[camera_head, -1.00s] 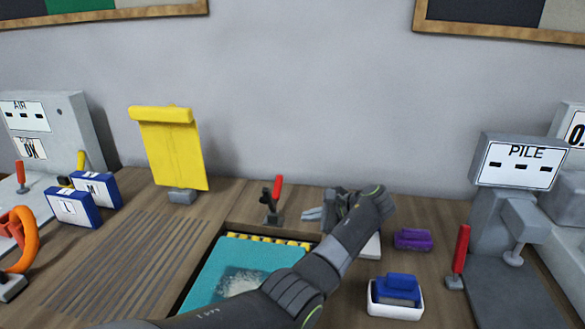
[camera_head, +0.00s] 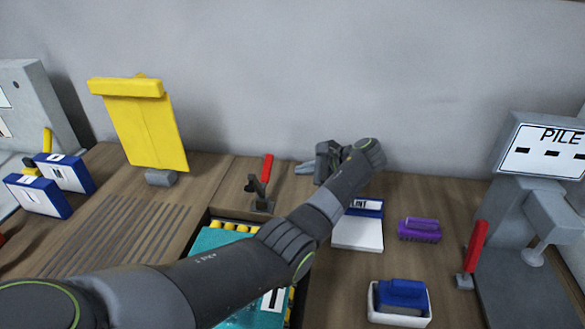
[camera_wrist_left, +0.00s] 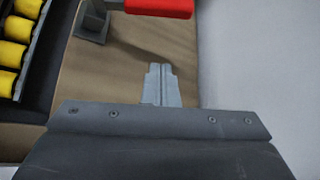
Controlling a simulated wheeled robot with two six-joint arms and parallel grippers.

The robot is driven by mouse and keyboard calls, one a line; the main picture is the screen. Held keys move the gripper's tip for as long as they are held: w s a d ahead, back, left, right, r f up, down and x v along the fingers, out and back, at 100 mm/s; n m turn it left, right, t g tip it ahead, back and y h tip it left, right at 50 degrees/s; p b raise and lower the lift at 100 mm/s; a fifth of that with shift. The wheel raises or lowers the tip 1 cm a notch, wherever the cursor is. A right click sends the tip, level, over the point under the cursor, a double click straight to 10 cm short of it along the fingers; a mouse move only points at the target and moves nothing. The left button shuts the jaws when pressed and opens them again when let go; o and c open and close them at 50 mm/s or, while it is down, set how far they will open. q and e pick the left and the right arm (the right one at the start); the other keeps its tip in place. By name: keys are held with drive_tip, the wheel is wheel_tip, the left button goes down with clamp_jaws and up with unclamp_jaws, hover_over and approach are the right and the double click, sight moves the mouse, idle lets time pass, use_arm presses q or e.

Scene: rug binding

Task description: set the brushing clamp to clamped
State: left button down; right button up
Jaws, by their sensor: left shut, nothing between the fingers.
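The brushing clamp (camera_head: 260,190) is a small grey toggle clamp with a red handle (camera_head: 267,167), at the back edge of the sunken bay holding the teal rug (camera_head: 207,240). Its handle stands up, leaning slightly. My left gripper (camera_head: 304,168) is just right of the clamp, apart from it, with its fingers shut and empty and pointing left. In the left wrist view the closed fingertips (camera_wrist_left: 162,85) are over bare wood, and the red handle (camera_wrist_left: 160,6) shows at the top edge. My left arm covers much of the rug. My right gripper is not in view.
Yellow rollers (camera_head: 232,227) line the bay's back. Right of my arm are a white box labelled LINT (camera_head: 357,232), a purple brush (camera_head: 420,229) and a blue brush in a white tray (camera_head: 402,296). Another red lever (camera_head: 473,247) stands by the PILE gauge (camera_head: 545,150). A wall is behind.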

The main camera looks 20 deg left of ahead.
use_arm(q)
drive_tip(key=x, duration=0.9)
drive_tip(key=shift+s+r+p, duration=0.1)
drive_tip(key=shift+r+p, duration=0.35)
drive_tip(key=shift+p, duration=0.3)
drive_tip(key=shift+s+d+r+p, duration=0.1)
drive_tip(key=shift+s+r+p, duration=0.4)
drive_tip(key=shift+r, duration=0.2)
drive_tip(key=shift+s+d+r+p, duration=0.1)
drive_tip(key=shift+s+r+p, duration=0.25)
drive_tip(key=shift+r, duration=0.2)
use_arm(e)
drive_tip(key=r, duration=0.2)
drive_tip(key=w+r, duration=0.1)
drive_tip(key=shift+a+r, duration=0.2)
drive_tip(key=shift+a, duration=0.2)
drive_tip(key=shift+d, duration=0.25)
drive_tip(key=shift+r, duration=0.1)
